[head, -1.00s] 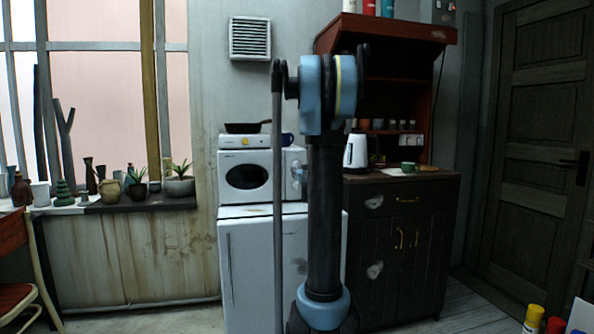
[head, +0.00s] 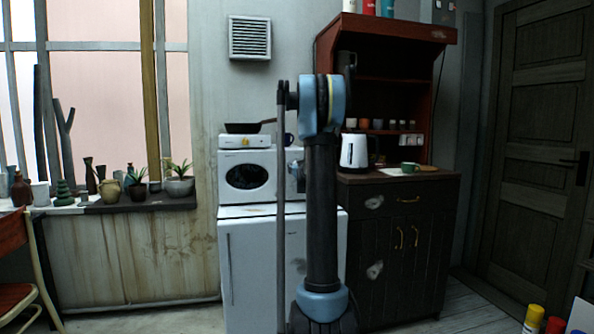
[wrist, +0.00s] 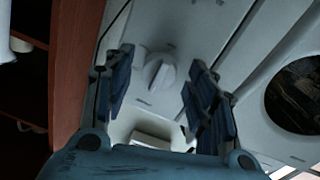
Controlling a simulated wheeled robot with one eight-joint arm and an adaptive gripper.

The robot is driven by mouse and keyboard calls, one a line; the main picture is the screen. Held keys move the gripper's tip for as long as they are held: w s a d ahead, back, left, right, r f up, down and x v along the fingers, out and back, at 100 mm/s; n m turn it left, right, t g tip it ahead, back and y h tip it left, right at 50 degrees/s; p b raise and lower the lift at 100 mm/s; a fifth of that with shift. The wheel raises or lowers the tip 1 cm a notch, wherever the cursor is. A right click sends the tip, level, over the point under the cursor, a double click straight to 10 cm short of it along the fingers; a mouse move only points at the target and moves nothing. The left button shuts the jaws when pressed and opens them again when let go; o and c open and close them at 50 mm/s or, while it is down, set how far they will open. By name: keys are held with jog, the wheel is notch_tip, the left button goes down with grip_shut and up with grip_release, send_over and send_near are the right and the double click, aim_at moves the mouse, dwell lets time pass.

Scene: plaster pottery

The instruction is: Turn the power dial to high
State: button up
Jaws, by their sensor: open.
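The white microwave (head: 232,176) stands on a white fridge, with its dark oval window facing me. My arm hides part of its control panel in the head view. In the wrist view a round, pale dial (wrist: 158,73) with a raised grip ridge shows on the white panel. The markings around it are too small to read. My gripper (wrist: 160,62) is open, with one dark blue finger on each side of the dial in the picture. I cannot tell whether a finger touches it. A pale rectangular part (wrist: 152,141) of the panel is partly hidden by my gripper.
A toaster-like white box (head: 244,141) and a dark pan (head: 243,128) are on top of the microwave. A white kettle (head: 354,152) and a green cup (head: 409,168) stand on the dark cabinet to the right. The fridge (head: 262,260) is below.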

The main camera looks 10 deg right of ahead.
jog(key=shift+c, duration=0.3)
jog(key=c, duration=1)
jog(key=shift+m, duration=0.4)
jog(key=m+y, duration=0.1)
jog(key=m, duration=1.5)
jog(key=m+y, duration=0.1)
jog(key=m, duration=1.6)
jog(key=shift+d+f, duration=0.15)
